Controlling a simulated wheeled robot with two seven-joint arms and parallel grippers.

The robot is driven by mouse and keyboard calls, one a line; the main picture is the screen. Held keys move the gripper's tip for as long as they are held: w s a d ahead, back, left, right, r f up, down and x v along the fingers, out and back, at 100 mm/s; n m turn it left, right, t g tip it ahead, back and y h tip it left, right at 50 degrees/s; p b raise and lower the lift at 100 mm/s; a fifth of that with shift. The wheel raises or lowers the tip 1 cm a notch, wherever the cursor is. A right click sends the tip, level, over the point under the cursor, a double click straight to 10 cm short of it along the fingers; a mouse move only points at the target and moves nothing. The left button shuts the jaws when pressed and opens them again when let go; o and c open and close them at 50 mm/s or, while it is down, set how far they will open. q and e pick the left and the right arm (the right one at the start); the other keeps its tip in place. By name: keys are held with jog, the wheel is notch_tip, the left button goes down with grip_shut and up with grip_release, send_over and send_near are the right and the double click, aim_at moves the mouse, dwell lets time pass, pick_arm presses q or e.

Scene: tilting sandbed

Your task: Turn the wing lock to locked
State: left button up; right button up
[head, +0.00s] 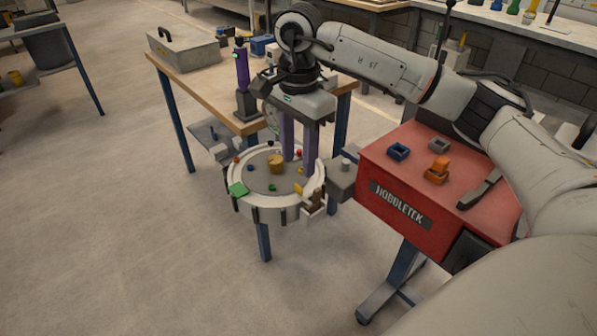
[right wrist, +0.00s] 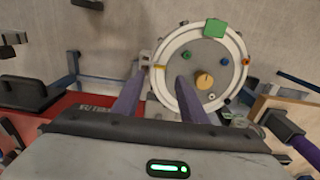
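The round sandbed (head: 233,183) has a pale rim and a grey bed; it also shows in the right wrist view (right wrist: 237,46). A small brown and white fitting (head: 315,201) sits on the rim's near right side, by a yellow mark. It may be the wing lock; its setting is too small to read. My right gripper (head: 298,165) points down over the right part of the sandbed. Its purple fingers are apart with nothing between them, also in the right wrist view (right wrist: 160,77). My left gripper is not in view.
A red box (head: 395,185) stands right of the sandbed, with blue, grey and orange parts on top. A wooden table (head: 190,85) behind carries a grey case (head: 185,48) and a purple post (head: 242,70). A green block (head: 238,189) and a tan knob (head: 276,163) are on the sandbed.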

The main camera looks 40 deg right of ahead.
jog(key=shift+r, duration=1.8)
